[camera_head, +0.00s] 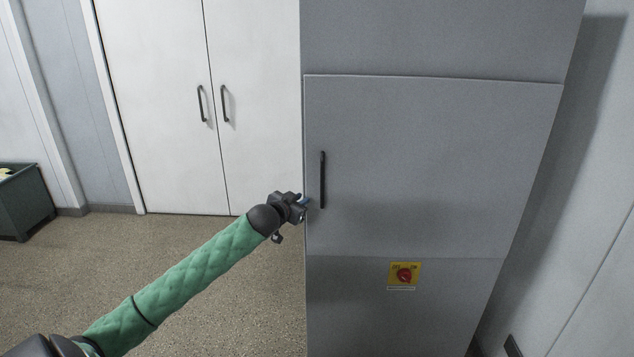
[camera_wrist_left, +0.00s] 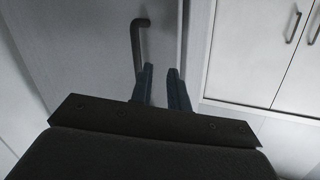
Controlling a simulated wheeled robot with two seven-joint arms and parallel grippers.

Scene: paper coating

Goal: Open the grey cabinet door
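The grey cabinet door (camera_head: 430,150) fills the middle right of the head view, and its face also shows in the left wrist view (camera_wrist_left: 85,50). Its black vertical bar handle (camera_head: 322,180) is near the door's left edge. The handle also shows in the left wrist view (camera_wrist_left: 136,45), bent at its top. My left gripper (camera_head: 304,201) is at the cabinet's left edge, just left of the handle. In the left wrist view its two dark fingers (camera_wrist_left: 161,80) are apart with nothing seen between them. The handle is just beyond the left finger; contact cannot be told. My right gripper is out of view.
A yellow panel with a red rotary switch (camera_head: 404,275) is below the door. White double doors (camera_head: 205,100) with dark handles stand behind, left of the cabinet. A dark green bin (camera_head: 24,205) is at far left. The floor (camera_head: 100,265) between is clear. A wall is close at right.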

